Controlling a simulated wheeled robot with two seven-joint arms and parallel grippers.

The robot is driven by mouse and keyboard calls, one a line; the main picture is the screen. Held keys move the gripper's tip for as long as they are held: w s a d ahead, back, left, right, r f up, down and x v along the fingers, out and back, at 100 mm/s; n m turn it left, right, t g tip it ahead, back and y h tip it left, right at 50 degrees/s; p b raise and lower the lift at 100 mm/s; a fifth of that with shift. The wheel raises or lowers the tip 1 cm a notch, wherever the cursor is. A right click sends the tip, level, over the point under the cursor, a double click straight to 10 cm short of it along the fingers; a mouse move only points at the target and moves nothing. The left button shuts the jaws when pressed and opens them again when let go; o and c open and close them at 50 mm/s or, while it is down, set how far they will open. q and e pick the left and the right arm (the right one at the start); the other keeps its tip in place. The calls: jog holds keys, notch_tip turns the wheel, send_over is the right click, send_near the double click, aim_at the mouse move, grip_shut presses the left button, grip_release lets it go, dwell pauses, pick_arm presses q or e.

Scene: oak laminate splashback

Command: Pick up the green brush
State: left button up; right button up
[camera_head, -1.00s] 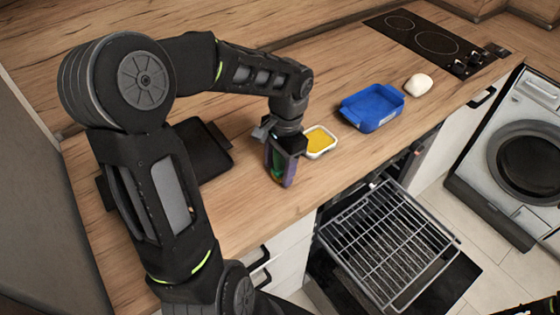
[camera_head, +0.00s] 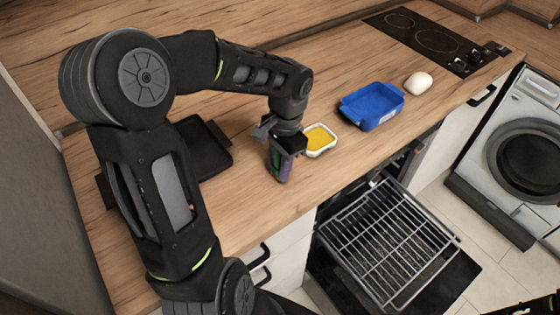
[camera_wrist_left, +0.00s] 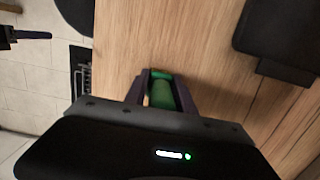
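The green brush (camera_wrist_left: 161,94) shows in the left wrist view between the two fingers of my left gripper (camera_wrist_left: 163,88). In the head view my left gripper (camera_head: 280,165) points down at the counter near its front edge, with only a sliver of green between its fingers. The fingers look closed on the brush, and they hide most of it. I cannot tell whether it is clear of the counter. A dark gripper with a bluish finger, seemingly my right gripper (camera_wrist_left: 25,36), shows at the left edge of the left wrist view; its opening cannot be made out.
A white dish with a yellow sponge (camera_head: 319,139) stands close right of the left gripper. Farther right are a blue tray (camera_head: 371,106), a white rounded object (camera_head: 418,83) and a hob (camera_head: 430,40). A black tray (camera_head: 205,150) lies left. An oven rack (camera_head: 388,240) juts out below.

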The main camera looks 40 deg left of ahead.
pick_arm(q)
grip_shut()
notch_tip(320, 180, up, 10)
jog(key=shift+b, duration=0.45)
dwell(0.8)
